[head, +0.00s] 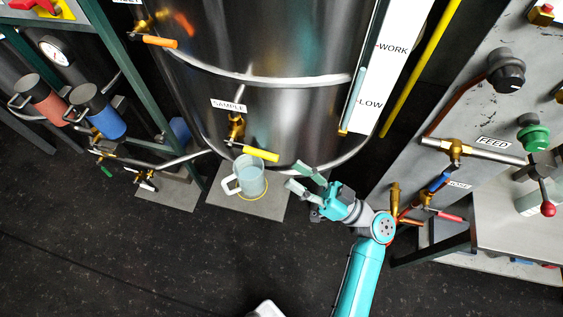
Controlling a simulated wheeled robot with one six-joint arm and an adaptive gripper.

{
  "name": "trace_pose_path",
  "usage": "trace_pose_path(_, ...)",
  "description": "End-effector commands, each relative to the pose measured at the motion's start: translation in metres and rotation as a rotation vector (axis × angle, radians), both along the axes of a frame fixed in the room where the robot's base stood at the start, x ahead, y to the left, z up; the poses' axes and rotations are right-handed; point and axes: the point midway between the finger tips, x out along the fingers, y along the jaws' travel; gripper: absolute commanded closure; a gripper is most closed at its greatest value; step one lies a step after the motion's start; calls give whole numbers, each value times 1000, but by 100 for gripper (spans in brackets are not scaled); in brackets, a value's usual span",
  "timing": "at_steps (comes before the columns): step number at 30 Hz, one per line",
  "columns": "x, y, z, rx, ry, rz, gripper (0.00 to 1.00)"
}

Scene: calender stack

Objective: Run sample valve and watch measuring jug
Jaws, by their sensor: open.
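The sample valve (237,129) is a brass valve on the lower front of the steel tank, under a "SAMPLE" label (229,105). Its yellow lever (261,154) points to the right, sloping slightly down. The clear measuring jug (251,178) with a white handle stands upright below the valve on a grey plate. Pale bluish content seems to show in it; I cannot tell the level or whether anything is flowing. My gripper (299,179) is teal, open and empty, just right of the jug and below the lever's tip, apart from the lever.
The steel tank (290,125) has a level strip marked "WORK" and "LOW". An orange-handled valve (160,42) is at upper left. The feed valve (457,147) and the hose valve (425,199) stick out on the right panel.

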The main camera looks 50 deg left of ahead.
Motion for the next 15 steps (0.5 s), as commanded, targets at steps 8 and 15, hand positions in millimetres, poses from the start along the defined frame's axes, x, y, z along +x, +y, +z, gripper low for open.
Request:
trace_pose_path(8, 7, -19, -10, 0, 0, 0, 58)
trace_pose_path(15, 8, -20, -10, 0, 1, 0, 58)
